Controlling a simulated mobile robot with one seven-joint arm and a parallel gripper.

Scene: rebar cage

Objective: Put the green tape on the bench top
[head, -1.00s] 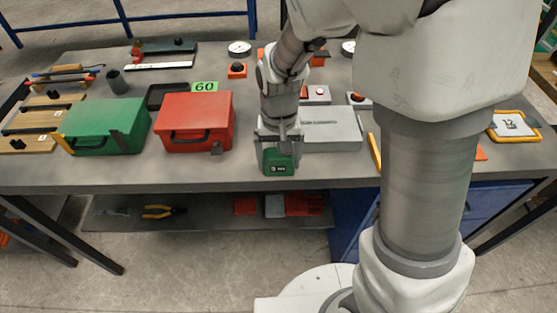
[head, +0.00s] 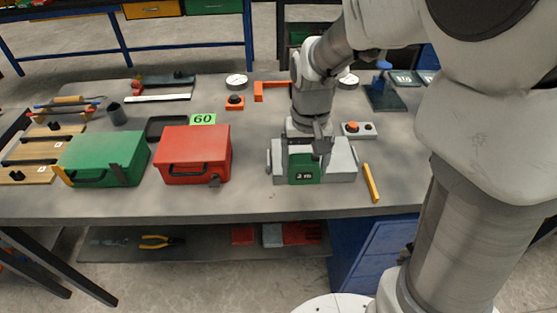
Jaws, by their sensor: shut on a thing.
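The green tape (head: 305,171) is a small green tape measure with a dark label reading "3 m". My gripper (head: 304,154) points down and is shut on it from above, with a finger on each side.
A red box (head: 195,153) and a green box (head: 103,158) stand to the left. A yellow stick (head: 371,183) lies to the right, with a button box (head: 359,130) behind it. The front strip of the bench is clear.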

